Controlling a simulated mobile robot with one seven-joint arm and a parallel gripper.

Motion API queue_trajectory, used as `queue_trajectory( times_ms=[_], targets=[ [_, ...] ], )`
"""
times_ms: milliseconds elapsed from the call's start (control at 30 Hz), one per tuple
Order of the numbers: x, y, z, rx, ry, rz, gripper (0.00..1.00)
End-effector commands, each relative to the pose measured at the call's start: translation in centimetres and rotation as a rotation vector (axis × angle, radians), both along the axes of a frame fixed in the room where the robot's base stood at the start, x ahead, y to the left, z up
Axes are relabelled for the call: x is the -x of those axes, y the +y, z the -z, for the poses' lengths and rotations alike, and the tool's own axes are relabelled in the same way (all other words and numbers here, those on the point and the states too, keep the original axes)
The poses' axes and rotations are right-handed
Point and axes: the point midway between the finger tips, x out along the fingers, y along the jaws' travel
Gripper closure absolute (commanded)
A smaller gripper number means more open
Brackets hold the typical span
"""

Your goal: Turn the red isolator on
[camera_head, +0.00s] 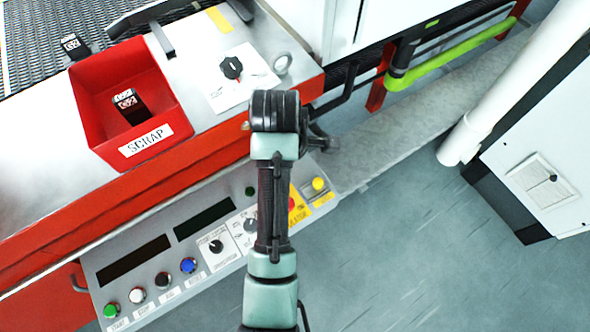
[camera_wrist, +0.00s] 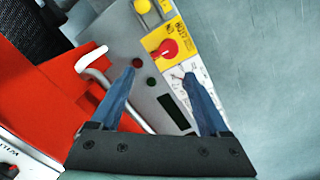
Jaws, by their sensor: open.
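The red isolator (camera_wrist: 168,47) is a rotary knob on a yellow labelled plate (camera_wrist: 155,38) of the control panel. Its handle appears to point towards the lower left in the wrist view. In the head view a bit of the red isolator (camera_head: 292,203) shows beside my arm, which hides part of its plate. My gripper (camera_wrist: 160,74) is open and empty, its two blue fingers spread apart over the panel. The isolator lies beyond the fingertips, a little above the gap between them in the wrist view; I see no contact.
The grey control panel (camera_head: 150,291) carries other knobs and coloured buttons, with a yellow button (camera_head: 318,184) near the isolator. A red scrap bin (camera_head: 95,95) stands on the machine top. A bent metal handle (camera_wrist: 92,60) lies close to the left finger.

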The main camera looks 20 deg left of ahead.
Motion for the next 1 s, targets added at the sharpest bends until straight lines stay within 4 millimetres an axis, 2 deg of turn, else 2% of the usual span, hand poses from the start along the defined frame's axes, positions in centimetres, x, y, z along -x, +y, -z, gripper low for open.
queue_trajectory(
  times_ms=[33,67,267,367,800,1000],
  targets=[
    [0.6,0.0,-1.0,0.01,0.026,-0.021,0.21],
    [0.9,0.0,-1.1,0.014,0.039,-0.031,0.21],
    [1.6,-0.1,-0.3,0.025,0.072,-0.058,0.21],
    [1.6,-0.1,1.1,0.025,0.073,-0.057,0.21],
    [1.7,-0.1,9.7,0.024,0.07,-0.056,0.21],
    [1.6,-0.1,11.7,0.023,0.067,-0.055,0.21]
  ],
)
